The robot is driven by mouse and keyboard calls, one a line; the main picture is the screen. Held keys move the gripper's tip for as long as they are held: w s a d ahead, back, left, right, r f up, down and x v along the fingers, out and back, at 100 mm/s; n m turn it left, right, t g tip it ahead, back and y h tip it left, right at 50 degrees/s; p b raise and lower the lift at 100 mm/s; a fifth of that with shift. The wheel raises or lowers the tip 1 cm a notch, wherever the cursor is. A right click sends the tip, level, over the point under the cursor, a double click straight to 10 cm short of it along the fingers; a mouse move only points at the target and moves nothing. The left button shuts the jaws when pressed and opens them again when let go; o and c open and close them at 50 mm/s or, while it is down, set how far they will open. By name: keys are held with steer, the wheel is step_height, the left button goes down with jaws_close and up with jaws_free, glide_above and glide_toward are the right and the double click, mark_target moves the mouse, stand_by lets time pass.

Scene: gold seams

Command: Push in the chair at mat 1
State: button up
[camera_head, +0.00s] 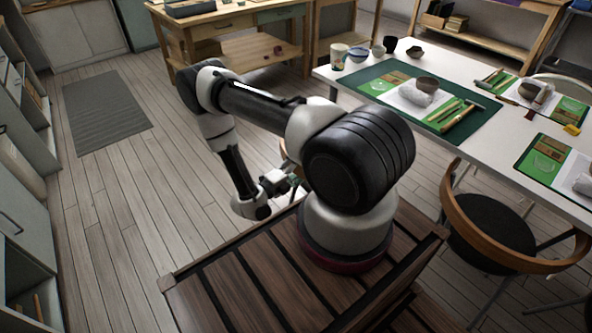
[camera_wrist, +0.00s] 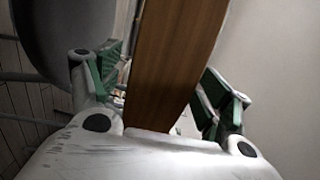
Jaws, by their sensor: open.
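In the wrist view, my gripper (camera_wrist: 163,85) is open, with a green-padded finger on each side of a brown wooden band. The band looks like a chair's curved backrest (camera_wrist: 175,50); I cannot tell whether the fingers touch it. A dark rounded surface at upper left, perhaps its seat (camera_wrist: 65,30), shows with thin metal legs. In the head view my gripper (camera_head: 290,183) is low beside the table's left end, and most of that chair is hidden behind my arm. The dark green mat (camera_head: 350,88) lies at this table end; no mat number is readable.
The white table (camera_head: 465,165) holds bowls, cups, tools and other mats. A second chair (camera_head: 490,235) with a wooden back stands at right, close to my base. A wooden workbench (camera_head: 235,45) is behind. The floor (camera_head: 130,210) at left is clear around a grey rug (camera_head: 105,108).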

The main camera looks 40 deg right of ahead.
steer(key=shift+c, duration=0.4)
jaws_close()
stand_by(0.5)
